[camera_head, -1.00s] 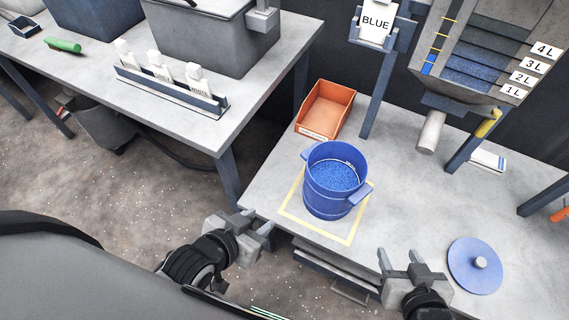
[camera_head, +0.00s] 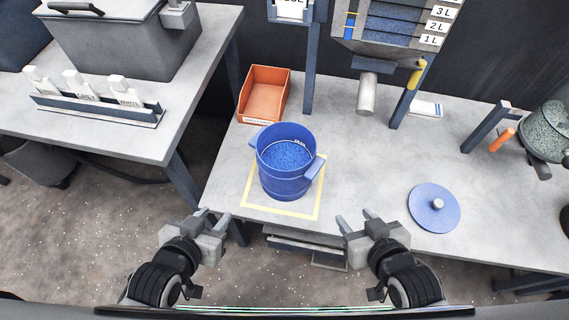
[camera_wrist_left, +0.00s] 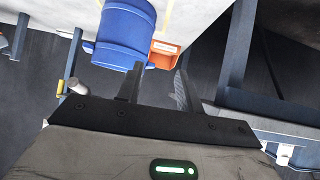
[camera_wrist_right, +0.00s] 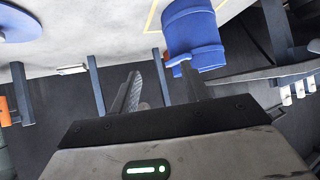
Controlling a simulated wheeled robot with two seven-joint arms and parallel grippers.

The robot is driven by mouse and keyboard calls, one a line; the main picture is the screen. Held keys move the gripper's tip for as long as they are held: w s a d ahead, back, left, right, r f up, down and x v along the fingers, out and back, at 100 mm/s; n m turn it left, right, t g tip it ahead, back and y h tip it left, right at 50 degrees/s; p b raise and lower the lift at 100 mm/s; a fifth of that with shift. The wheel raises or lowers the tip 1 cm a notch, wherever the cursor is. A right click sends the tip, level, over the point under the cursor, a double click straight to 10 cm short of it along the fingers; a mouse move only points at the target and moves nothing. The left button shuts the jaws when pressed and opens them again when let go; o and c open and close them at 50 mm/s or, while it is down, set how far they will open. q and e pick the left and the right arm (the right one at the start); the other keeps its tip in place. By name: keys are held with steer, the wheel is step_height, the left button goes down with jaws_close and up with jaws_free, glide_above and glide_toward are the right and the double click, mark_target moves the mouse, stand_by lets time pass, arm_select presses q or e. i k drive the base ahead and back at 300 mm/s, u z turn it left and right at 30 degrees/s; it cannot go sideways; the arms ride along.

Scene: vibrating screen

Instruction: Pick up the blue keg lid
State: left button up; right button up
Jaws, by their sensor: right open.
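The blue keg (camera_head: 287,165) stands open with blue granules inside, within a yellow square outline. My right gripper (camera_head: 360,219) is open and empty by the table's front edge, left of the lid. My left gripper (camera_head: 214,217) is open and empty in front of the table's left corner. Both grippers are apart from the keg and lid.
An orange bin (camera_head: 264,96) stands behind the keg. A hopper (camera_head: 398,32) with litre labels stands on posts at the back. An orange-handled item (camera_head: 502,140) and a grey speckled vessel (camera_head: 547,132) are at the right. The table around the lid is clear.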

mark_target(434, 208)
steer(key=k, duration=1.25)
steer(key=z, duration=0.4)
steer(key=i, duration=0.45)
steer(key=u, duration=0.4)
steer(key=i, duration=0.85)
steer(key=z, duration=0.25)
steer(key=k, duration=1.7)
steer(key=u, duration=0.5)
steer(key=i, duration=1.7)
steer(key=z, duration=0.65)
